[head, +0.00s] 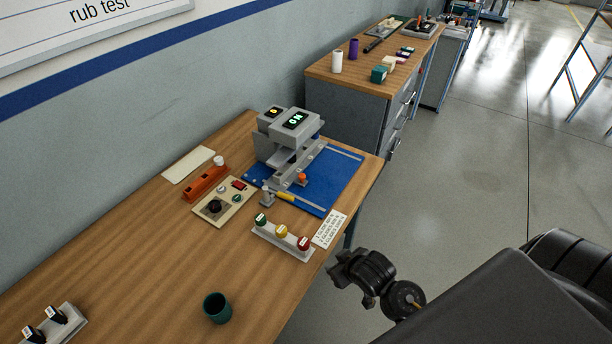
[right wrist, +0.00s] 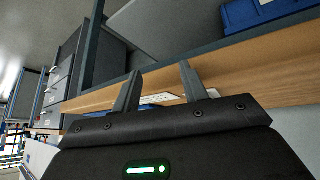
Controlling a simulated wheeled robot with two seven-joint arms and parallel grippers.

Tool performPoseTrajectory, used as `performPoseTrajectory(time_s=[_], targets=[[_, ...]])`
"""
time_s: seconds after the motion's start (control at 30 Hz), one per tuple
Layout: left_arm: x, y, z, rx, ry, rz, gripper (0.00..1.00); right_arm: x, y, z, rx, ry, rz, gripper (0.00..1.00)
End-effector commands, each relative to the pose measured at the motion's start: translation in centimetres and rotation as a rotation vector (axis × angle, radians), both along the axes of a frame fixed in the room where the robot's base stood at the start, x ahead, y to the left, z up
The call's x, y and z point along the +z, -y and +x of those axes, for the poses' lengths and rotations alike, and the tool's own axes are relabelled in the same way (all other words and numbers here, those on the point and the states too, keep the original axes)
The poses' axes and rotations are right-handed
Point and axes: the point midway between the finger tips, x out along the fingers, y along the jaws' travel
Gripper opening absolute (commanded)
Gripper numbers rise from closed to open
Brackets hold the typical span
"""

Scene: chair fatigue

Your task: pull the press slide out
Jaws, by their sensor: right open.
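The press (head: 288,130) is a grey machine with small lit displays, standing on a blue base plate (head: 345,170) at the table's far end. Its grey slide (head: 300,166) lies along the base, with an orange knob (head: 302,178) beside it and a yellow handle (head: 286,196) near its front end. How far the slide is out, I cannot tell. My right gripper (head: 340,268) is off the table's right edge, apart from the press and nearer to me. In the right wrist view its two fingers (right wrist: 158,88) are spread and empty, below the table edge. My left gripper is not in view.
A rack with green, yellow and red knobs (head: 283,241) and a printed card (head: 330,229) lie between my right gripper and the press. Floor is clear right of the table.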

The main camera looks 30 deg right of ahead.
Motion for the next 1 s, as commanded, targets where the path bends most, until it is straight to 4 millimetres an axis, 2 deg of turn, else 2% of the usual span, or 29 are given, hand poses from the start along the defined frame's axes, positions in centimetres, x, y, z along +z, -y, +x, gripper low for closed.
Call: performPoseTrajectory(time_s=[0.03, 0.13, 0.2, 0.37, 0.6, 0.7, 0.8, 1.0], targets=[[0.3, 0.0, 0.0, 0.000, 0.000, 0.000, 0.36, 1.6, 0.0, 0.1, 0.000, 0.016, -0.003, 0.43], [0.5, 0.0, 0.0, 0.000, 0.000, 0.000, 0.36, 3.8, 0.3, 0.4, -0.001, 0.044, -0.010, 0.43], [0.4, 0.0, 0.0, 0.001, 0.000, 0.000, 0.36, 3.5, 1.0, 2.8, -0.002, 0.098, -0.007, 0.43], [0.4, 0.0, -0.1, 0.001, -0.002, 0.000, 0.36, 4.3, 2.4, 7.7, 0.003, 0.223, 0.019, 0.43], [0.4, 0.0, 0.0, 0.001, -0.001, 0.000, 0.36, 6.9, 4.8, 15.3, 0.019, 0.427, 0.093, 0.43], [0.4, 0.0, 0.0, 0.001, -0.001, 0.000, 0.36, 8.2, 5.7, 17.7, 0.028, 0.499, 0.132, 0.43], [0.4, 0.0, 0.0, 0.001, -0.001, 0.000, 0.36, 9.1, 6.1, 19.0, 0.035, 0.540, 0.159, 0.43], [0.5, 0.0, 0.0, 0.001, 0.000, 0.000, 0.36, 9.2, 6.2, 19.6, 0.036, 0.552, 0.169, 0.43]])
